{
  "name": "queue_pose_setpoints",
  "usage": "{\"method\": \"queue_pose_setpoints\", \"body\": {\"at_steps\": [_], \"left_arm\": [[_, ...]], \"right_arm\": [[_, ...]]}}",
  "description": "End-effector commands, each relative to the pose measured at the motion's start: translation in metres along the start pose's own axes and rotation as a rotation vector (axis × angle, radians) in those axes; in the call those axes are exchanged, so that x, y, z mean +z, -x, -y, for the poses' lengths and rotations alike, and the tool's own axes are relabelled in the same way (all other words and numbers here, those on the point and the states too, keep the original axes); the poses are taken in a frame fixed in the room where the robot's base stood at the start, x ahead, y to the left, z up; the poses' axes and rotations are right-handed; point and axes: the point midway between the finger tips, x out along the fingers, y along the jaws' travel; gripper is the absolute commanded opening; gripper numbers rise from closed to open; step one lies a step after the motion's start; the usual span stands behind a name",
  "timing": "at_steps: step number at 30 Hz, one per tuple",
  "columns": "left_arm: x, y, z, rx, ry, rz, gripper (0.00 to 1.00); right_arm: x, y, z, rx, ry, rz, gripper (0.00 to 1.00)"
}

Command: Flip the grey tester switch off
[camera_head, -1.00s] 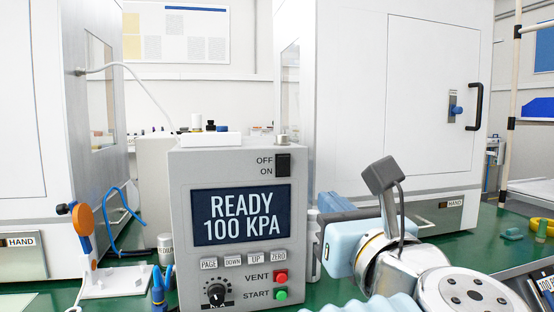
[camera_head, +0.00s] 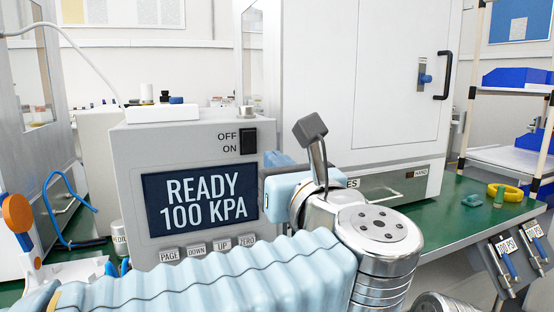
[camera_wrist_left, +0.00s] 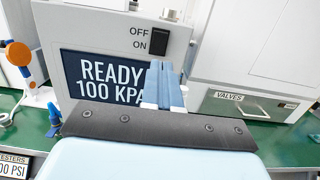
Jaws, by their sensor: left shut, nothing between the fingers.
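The grey tester (camera_head: 132,190) stands on the green bench, its lit screen (camera_head: 200,200) reading READY 100 KPA. Its black rocker switch (camera_head: 248,142) is at the upper right of the front, beside OFF above and ON below. I cannot tell which half is pressed. The switch (camera_wrist_left: 159,42) also shows in the left wrist view. My left gripper (camera_head: 277,158) is by the tester's right edge, its fingers partly hidden. In the wrist view its blue fingers (camera_wrist_left: 164,72) are together and empty, in line below the switch and over the screen's right part. Contact is not visible.
My left arm's sleeve covers the tester's lower front. A white cabinet (camera_head: 400,100) stands behind to the right. An orange-topped stand (camera_head: 18,215) and blue tube (camera_head: 65,215) are at left. Yellow tape (camera_head: 505,191) lies on the bench (camera_head: 450,210) at right.

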Motion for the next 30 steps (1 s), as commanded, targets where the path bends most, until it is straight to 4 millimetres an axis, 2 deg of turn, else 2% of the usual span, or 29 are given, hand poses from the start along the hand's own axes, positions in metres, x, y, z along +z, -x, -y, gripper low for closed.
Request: {"method": "queue_pose_setpoints", "body": {"at_steps": [3,9,15,21,30], "left_arm": [[0.004,-0.028,0.0,0.003,-0.002,0.0,0.0],[0.003,-0.069,-0.001,0.003,-0.001,-0.001,0.0],[0.003,-0.097,0.0,0.001,-0.001,0.001,0.0],[0.001,-0.107,0.0,0.0,-0.001,0.001,0.0],[0.0,-0.107,0.0,0.0,0.0,0.001,0.0]], "right_arm": [[0.0,0.011,0.005,-0.001,0.002,0.001,0.43],[0.0,0.022,0.009,-0.002,0.003,0.002,0.43],[0.0,0.031,0.013,-0.003,0.005,0.003,0.43],[0.0,0.033,0.014,-0.004,0.006,0.003,0.43],[0.0,0.032,0.014,-0.004,0.006,0.004,0.43]]}}
